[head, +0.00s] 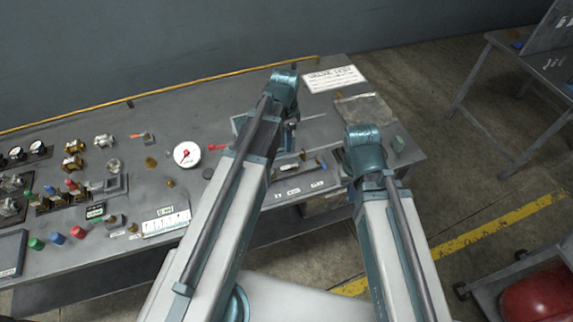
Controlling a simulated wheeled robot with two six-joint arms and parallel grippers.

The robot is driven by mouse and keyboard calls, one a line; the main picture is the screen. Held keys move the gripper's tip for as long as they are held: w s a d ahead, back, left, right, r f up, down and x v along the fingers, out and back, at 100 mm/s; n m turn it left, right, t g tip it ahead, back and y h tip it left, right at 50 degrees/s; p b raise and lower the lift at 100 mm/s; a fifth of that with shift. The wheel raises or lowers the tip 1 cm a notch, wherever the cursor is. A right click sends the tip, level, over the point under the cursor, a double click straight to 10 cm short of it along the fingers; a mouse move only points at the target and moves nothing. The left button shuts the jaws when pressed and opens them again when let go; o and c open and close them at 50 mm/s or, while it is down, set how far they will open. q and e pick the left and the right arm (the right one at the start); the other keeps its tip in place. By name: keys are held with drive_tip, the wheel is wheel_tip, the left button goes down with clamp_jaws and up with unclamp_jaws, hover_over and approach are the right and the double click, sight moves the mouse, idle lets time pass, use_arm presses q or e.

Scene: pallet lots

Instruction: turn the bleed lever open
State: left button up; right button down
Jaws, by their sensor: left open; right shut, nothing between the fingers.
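A red-handled lever (217,144) lies on the grey bench, just right of a round white gauge (187,154) with a red hub. An orange-tipped lever (142,135) lies further left; I cannot tell which of them is the bleed lever. My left arm reaches over the bench, and my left gripper (290,139) hangs at its far end, open, to the right of the red-handled lever. Its fingertips are mostly hidden by the arm. My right arm reaches to the bench's right end; its gripper is hidden behind the arm.
Brass fittings (73,162), coloured caps (57,239) and a white scale strip (166,221) crowd the bench's left side. A white sign (334,79) lies at the back right. A cart with a red tank stands lower right.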

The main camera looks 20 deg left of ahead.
sight(286, 167)
use_arm(q)
wheel_tip(286, 167, down, 13)
drive_tip(key=b, duration=1.2)
drive_tip(key=shift+r, duration=0.1)
clamp_jaws()
